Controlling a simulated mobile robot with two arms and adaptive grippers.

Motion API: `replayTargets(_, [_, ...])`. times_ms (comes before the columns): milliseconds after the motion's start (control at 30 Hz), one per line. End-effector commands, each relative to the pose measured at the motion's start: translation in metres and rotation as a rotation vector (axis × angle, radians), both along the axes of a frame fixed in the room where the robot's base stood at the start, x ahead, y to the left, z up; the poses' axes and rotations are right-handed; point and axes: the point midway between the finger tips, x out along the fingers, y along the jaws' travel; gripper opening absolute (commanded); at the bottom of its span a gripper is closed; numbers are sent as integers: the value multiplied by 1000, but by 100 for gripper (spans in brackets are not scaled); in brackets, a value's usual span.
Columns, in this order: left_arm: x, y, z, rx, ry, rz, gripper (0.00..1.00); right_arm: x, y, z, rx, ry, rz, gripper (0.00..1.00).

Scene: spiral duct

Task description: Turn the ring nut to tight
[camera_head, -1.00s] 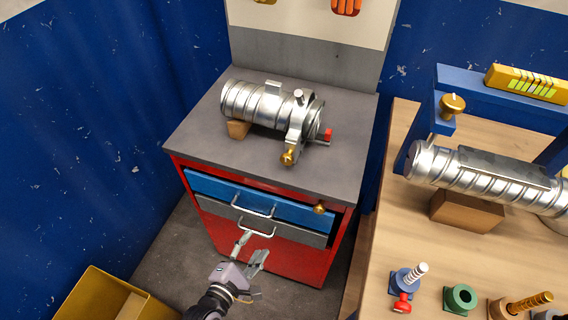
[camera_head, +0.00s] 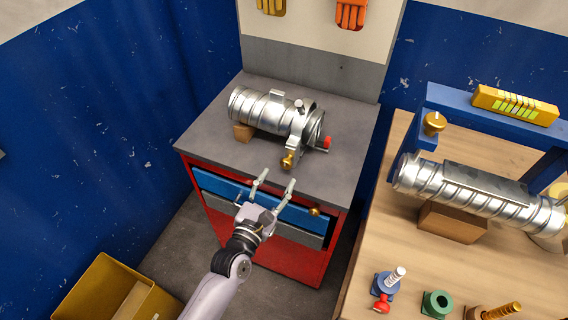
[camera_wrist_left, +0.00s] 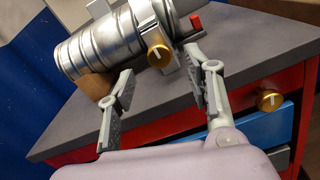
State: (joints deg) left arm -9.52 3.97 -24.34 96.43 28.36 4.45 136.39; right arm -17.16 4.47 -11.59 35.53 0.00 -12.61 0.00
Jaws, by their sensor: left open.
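A silver spiral duct (camera_head: 255,108) lies on the grey cabinet top, with a metal clamp ring at its right end. A brass knob (camera_head: 287,161) sits low on the clamp; in the left wrist view this knob (camera_wrist_left: 159,55) has a pale line on its face. I cannot tell for sure which part is the ring nut. My left gripper (camera_head: 278,178) is open and empty at the cabinet's front edge, just short of the brass knob. In the wrist view its fingers point at the duct, one on each side of the knob, apart from it. My right gripper is not visible.
The red cabinet (camera_head: 270,257) has blue and grey drawers and a brass knob (camera_head: 314,211) at its front. A red-tipped handle (camera_head: 327,142) is beside the clamp. The wooden bench (camera_head: 385,236) at right holds another duct (camera_head: 470,190) and small fittings. A yellow bin (camera_head: 95,290) is at lower left.

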Motion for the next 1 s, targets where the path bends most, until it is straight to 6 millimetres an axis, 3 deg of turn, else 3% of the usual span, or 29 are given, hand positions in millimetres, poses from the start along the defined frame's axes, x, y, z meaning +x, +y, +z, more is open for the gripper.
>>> replayTargets(100, [23,-9,2,1,-1,0,47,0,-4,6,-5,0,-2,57])
replayTargets(333, [48,-20,1,0,0,0,47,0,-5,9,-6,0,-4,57])
replayTargets(700, [53,-22,0,0,1,0,47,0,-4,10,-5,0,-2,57])
replayTargets(1000, [53,-21,0,1,1,0,28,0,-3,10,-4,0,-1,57])
